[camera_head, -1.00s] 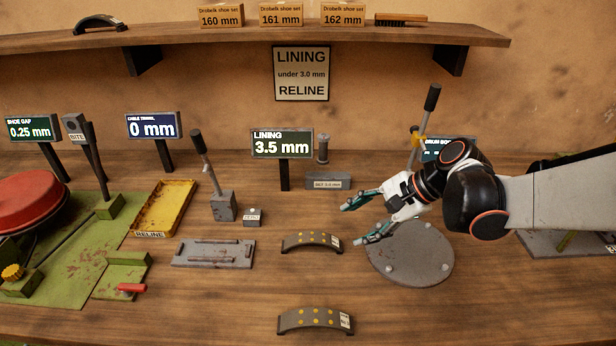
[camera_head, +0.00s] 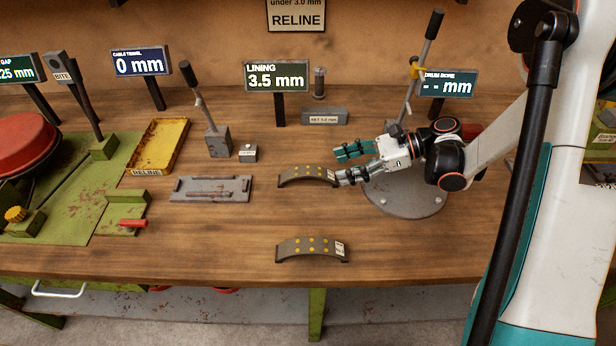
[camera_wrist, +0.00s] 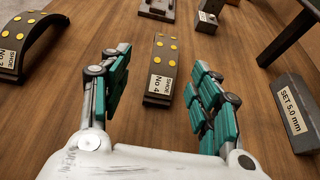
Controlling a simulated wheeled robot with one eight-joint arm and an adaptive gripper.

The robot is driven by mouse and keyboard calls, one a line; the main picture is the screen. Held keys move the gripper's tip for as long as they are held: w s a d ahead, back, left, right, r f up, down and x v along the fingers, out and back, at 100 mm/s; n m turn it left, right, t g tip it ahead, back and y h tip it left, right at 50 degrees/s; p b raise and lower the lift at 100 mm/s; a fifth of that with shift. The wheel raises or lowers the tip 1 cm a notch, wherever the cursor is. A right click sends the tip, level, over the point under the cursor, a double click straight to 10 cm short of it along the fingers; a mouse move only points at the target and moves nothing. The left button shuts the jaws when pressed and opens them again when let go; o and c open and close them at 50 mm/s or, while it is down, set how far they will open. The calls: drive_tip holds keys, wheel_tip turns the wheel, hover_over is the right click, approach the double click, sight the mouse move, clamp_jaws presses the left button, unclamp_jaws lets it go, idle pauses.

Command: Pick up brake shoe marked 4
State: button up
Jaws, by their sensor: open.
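The curved dark brake shoe marked No 4 (camera_wrist: 161,64), with yellow dots and a white label, lies on the bench ahead of my gripper in the wrist view. It appears to be the upper shoe (camera_head: 306,174) in the head view. My gripper (camera_wrist: 160,75) is open and empty, its teal-padded fingers spread with the shoe lined up in the gap between them. In the head view my gripper (camera_head: 342,166) is at the shoe's right, labelled end; contact cannot be told. A similar shoe (camera_head: 312,248) lies nearer the front edge and also shows at the wrist view's left (camera_wrist: 30,45).
A grey round plate (camera_head: 405,197) lies under my gripper. The SET 5.0 mm block (camera_wrist: 297,112) stands to the wrist view's right. A grey flat fixture (camera_head: 211,188) and yellow RELINE tray (camera_head: 158,147) are left. Bench between the two shoes is clear.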

sight(317, 171)
drive_tip(key=b+x, duration=0.1)
drive_tip(key=x, duration=0.4)
drive_tip(key=shift+a+f, duration=0.2)
drive_tip(key=shift+a, duration=0.05)
drive_tip(key=x, duration=0.1)
drive_tip(key=b+x, duration=0.1)
drive_tip(key=x, duration=0.1)
drive_tip(key=b+x, duration=0.1)
drive_tip(key=shift+w+a+f, duration=0.2)
drive_tip(key=shift+w+f, duration=0.1)
drive_tip(key=shift+w, duration=0.15)
drive_tip(key=shift+a, duration=0.35)
clamp_jaws()
